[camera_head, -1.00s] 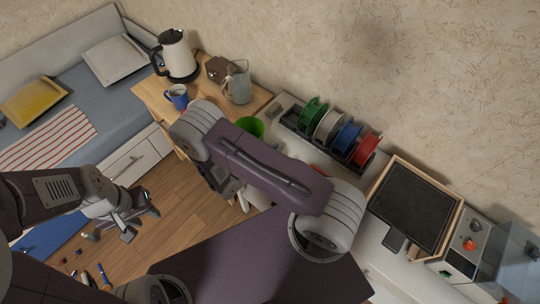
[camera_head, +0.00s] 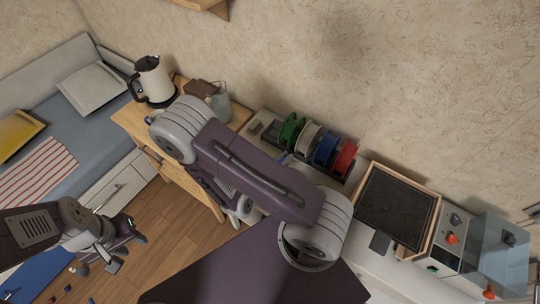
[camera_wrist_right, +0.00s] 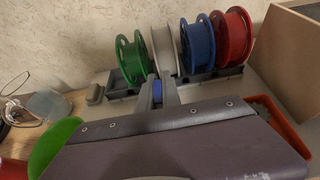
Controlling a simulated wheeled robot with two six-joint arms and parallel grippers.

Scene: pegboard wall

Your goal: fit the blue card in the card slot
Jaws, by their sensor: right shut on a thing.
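In the right wrist view my right gripper (camera_wrist_right: 160,92) is shut on a small blue piece, which looks like the blue card (camera_wrist_right: 157,92). Only a narrow strip of it shows between the fingers. The gripper points towards the spool rack. In the head view the right gripper is mostly hidden behind my arm. My left gripper (camera_head: 122,246) is at the lower left above the floor, looks open and holds nothing that I can see. I cannot make out the card slot for certain in either view.
Green, white, blue and red spools (camera_head: 324,150) stand in a dark rack by the wall. A framed dark panel (camera_head: 397,206) and a box with a red knob (camera_head: 452,238) are to the right. A kettle (camera_head: 152,80) stands on the wooden table. Green (camera_wrist_right: 52,145) and red (camera_wrist_right: 284,122) bins flank my wrist.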

